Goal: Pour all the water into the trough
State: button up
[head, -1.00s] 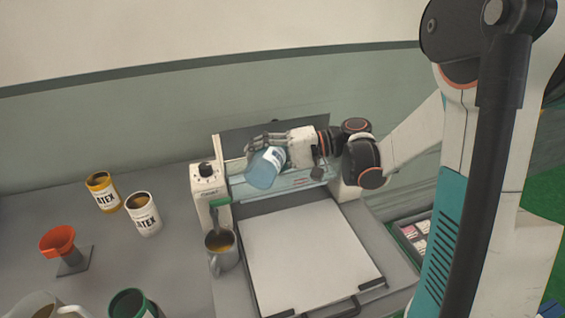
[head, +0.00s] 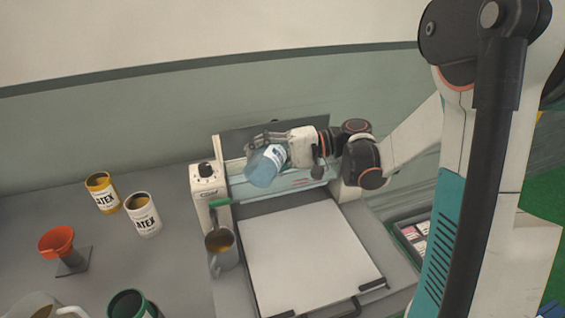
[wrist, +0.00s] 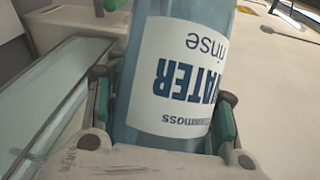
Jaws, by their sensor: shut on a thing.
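A translucent blue bottle (head: 263,172) with a white label reading WATER and rinse is held tilted above the machine's back part. It also shows close up in the wrist view (wrist: 180,70), with its label upside down. My gripper (head: 262,142) is shut around the bottle, with a finger on each side of it in the wrist view (wrist: 165,105). The trough (head: 312,184), a long pale glassy channel, runs across the machine below the bottle. Its glassy edge shows at left in the wrist view (wrist: 62,105). I cannot see the water level or any stream.
A white flat plate (head: 305,255) lies before the trough. A dark panel stands behind the trough.

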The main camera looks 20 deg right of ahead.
jog(key=shift+w+r+m+y, duration=0.1)
jog(key=shift+r+m+y, duration=0.3)
jog(key=shift+m, duration=0.1)
dwell(1.1)
jog(key=shift+d+b, duration=0.1)
jog(key=shift+b, duration=0.35)
